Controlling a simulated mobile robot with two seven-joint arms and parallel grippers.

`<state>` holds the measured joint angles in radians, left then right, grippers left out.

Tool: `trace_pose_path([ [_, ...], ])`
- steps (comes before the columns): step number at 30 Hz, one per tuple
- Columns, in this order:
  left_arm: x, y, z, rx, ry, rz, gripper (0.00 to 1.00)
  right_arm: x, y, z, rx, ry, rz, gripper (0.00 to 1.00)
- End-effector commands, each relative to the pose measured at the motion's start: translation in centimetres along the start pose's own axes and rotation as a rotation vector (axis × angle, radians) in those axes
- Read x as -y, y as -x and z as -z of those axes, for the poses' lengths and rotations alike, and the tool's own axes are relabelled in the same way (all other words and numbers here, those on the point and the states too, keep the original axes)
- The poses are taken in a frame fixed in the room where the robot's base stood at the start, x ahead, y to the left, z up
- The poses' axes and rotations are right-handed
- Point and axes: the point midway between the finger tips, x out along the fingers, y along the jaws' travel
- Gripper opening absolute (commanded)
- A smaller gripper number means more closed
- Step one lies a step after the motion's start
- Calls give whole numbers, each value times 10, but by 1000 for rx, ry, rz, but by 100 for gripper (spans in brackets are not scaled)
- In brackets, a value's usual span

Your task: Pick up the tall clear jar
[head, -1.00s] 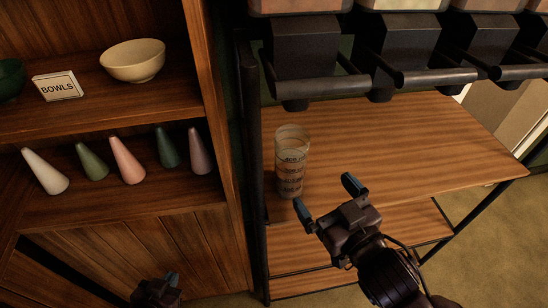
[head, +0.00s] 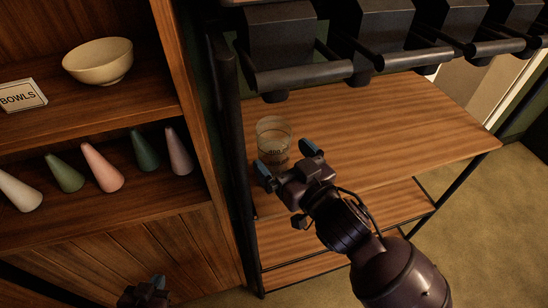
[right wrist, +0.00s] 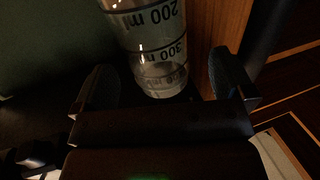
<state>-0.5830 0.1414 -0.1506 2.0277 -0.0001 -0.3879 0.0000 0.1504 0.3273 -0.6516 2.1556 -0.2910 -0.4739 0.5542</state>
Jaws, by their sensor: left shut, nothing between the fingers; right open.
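The tall clear jar (head: 273,136) stands upright on the wooden table, near its left end. In the right wrist view the jar (right wrist: 158,45) shows dark markings such as 200 and 300 ml. My right gripper (head: 289,161) is open, with its fingers at either side of the jar's lower part as seen in the head view. In the right wrist view the jar lies between the two open fingers (right wrist: 163,85); I cannot tell whether they touch it. The gripper hides the jar's base in the head view. My left gripper (head: 148,288) is shut and empty at the lower left.
Black dispensers (head: 385,35) with handles hang above the table (head: 400,125). At left, a wooden shelf holds a bowl (head: 98,62), a BOWLS sign (head: 22,95) and several coloured cones (head: 102,168). A black post (head: 232,150) stands close left of the jar. The table's right side is clear.

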Motion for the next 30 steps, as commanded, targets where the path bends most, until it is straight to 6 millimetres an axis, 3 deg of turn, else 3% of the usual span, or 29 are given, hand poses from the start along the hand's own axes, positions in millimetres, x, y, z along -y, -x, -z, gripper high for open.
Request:
trace_pose_path([
  [10,1,-2,1,-4,-5,-1,0,-4,-41,-3,-1,1,0,100],
  [20,1,-2,1,-4,-7,-1,0,-4,-47,-3,0,0,0,100],
  [30,1,-2,1,-3,-6,-1,0,-4,-47,-3,0,0,0,50],
])
